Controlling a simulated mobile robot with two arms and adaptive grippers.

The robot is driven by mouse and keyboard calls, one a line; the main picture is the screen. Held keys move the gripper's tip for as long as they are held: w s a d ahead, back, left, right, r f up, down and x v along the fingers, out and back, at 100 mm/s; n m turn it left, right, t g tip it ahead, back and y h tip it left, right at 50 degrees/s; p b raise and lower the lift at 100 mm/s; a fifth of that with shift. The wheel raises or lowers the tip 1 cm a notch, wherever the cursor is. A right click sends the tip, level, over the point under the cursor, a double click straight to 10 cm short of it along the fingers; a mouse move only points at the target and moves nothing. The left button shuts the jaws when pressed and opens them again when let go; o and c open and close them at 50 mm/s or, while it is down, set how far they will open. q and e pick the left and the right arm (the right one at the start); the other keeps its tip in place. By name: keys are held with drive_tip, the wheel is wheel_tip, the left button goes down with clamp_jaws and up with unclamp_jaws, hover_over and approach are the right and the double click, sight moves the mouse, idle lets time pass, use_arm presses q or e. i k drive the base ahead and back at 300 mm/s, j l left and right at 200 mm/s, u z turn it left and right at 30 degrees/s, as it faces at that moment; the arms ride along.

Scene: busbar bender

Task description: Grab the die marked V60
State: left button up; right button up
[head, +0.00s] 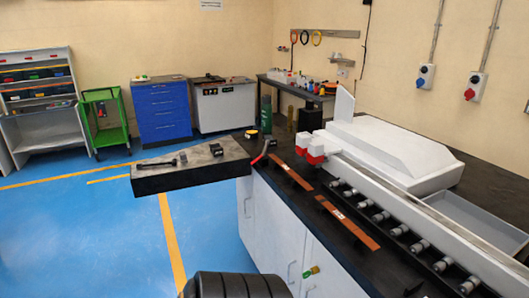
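A small black block with a pale marking (216,150) sits on the grey top of the side shelf that juts out left from the bench. Another small dark block (271,143) stands on the black bench near the red-handled tool. The markings are too small to read, so I cannot tell which one is the die marked V60. Neither of my grippers is in view.
A wrench-like tool (160,163) lies on the side shelf (190,174). A red-handled tool (263,153), copper bars (347,222) and the white bender (390,152) occupy the bench. A row of metal cylinders (381,216) lines its front. The blue floor at left is clear.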

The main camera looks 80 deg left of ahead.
sight(273, 141)
drive_tip(key=u, duration=1.45)
